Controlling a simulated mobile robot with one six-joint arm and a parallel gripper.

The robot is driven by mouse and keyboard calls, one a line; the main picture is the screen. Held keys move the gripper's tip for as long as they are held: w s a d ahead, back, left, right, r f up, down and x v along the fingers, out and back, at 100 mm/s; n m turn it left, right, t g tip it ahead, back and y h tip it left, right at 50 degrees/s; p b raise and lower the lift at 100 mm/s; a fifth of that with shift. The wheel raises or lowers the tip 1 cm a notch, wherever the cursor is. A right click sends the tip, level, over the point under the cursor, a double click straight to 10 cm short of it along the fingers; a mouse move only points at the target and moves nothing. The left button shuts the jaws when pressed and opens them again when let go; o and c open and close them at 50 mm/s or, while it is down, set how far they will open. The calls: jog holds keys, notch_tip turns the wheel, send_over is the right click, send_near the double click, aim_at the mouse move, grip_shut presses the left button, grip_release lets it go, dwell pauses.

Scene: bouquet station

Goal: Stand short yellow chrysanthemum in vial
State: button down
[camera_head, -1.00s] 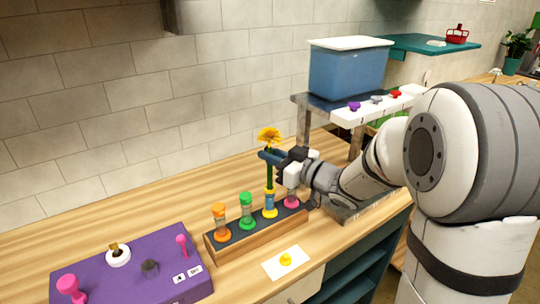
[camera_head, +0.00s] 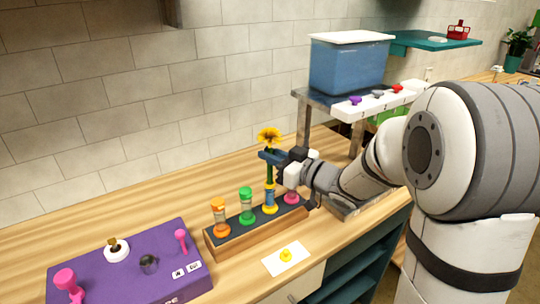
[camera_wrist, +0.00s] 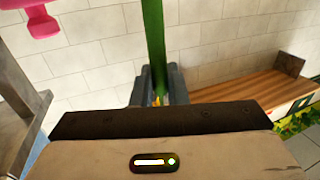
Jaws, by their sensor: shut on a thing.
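The yellow chrysanthemum (camera_head: 268,134) stands upright with its green stem in my gripper (camera_head: 268,157). My gripper is shut on the stem, just under the bloom. In the wrist view the green stem (camera_wrist: 154,35) runs between the dark jaws (camera_wrist: 160,88). Below, the stem meets the top of a yellow-ringed vial (camera_head: 269,203) in the wooden rack (camera_head: 232,248). I cannot tell how far the stem's end is inside it. An orange vial (camera_head: 221,218), a green vial (camera_head: 246,205) and a pink vial (camera_head: 291,198) share the rack.
A purple board (camera_head: 130,278) with pegs lies at the left. A metal shelf with a blue bin (camera_head: 348,75) stands behind my arm. Open counter lies behind the rack.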

jog(key=c, duration=1.3)
grip_release()
jog(key=shift+c, duration=0.2)
jog(key=shift+o, duration=0.3)
jog(key=o, duration=0.5)
jog(key=shift+p+v, duration=0.35)
jog(key=shift+v, duration=4.1)
jog(key=shift+w, duration=0.1)
